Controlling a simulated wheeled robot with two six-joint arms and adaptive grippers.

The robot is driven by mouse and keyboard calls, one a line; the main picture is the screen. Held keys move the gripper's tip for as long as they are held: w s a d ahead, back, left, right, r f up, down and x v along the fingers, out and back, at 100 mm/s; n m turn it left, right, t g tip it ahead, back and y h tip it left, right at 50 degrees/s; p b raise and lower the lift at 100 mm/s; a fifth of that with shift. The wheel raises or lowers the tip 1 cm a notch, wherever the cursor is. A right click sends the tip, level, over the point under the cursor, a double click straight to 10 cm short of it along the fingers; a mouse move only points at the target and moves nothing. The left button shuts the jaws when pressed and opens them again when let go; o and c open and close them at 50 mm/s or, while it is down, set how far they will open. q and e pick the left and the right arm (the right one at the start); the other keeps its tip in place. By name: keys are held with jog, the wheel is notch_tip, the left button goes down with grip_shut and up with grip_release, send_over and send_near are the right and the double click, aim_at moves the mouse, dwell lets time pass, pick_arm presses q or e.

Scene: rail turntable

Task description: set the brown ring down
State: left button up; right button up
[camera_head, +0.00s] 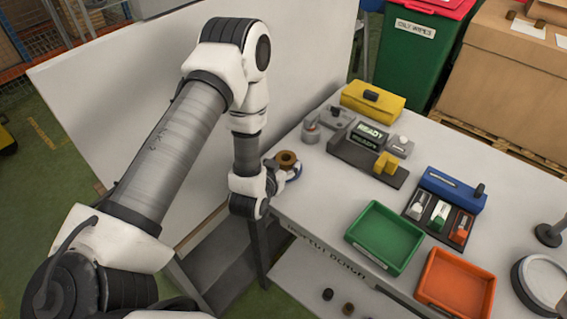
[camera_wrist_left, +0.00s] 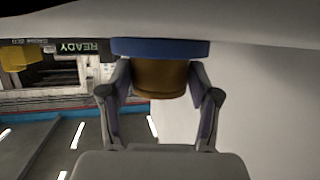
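The brown ring (camera_head: 287,157) is at the left edge of the white table in the head view, partly hidden by my gripper. In the left wrist view, which is upside down, the brown ring (camera_wrist_left: 160,82) sits between the two fingers of my left gripper (camera_wrist_left: 160,88). The fingertips appear to touch its sides. A wider blue disc (camera_wrist_left: 160,47) lies directly against the ring's lower face, and its rim also shows in the head view (camera_head: 294,174). I cannot tell whether the ring's weight rests on it. My right gripper is not in view.
A grey device with a READY display (camera_head: 370,133) stands behind, near a yellow case (camera_head: 372,101). A green tray (camera_head: 384,237) and an orange tray (camera_head: 456,283) lie to the right. A large white panel (camera_head: 110,85) stands behind my arm.

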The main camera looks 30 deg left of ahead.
pick_arm(q)
jog(key=shift+o, duration=1.1)
jog(key=b+v, duration=0.2)
jog(key=v, duration=0.5)
jog(key=shift+s+d+r, duration=0.1)
jog(key=shift+s, duration=0.25)
jog(key=p+v, duration=0.2)
jog(key=p, duration=0.1)
jog(key=p+v, duration=0.2)
jog(key=shift+w+r+p, duration=0.2)
jog(key=shift+r+p, duration=0.15)
jog(key=shift+p, duration=0.05)
jog(key=s+d+f+g, duration=0.1)
jog(key=f, duration=0.1)
jog(key=s+f+g+h, duration=0.1)
jog(key=s+f+g, duration=0.1)
jog(key=f, duration=0.1)
jog(key=s+d+f+g, duration=0.1)
jog(key=f, duration=0.1)
jog(key=shift+s+d+f+m+h, duration=0.2)
jog(key=shift+d+f+m+h, duration=0.1)
jog(key=shift+d+f+m, duration=0.1)
jog(key=s+d+f+g, duration=0.1)
jog(key=s+f+g, duration=0.2)
jog(key=s, duration=0.3)
jog(key=s+d+f+m+g+h, duration=0.1)
jog(key=s+d+f+g, duration=0.1)
jog(key=s+g, duration=0.4)
jog(key=shift+s+f, duration=0.8)
jog(key=shift+f, duration=0.1)
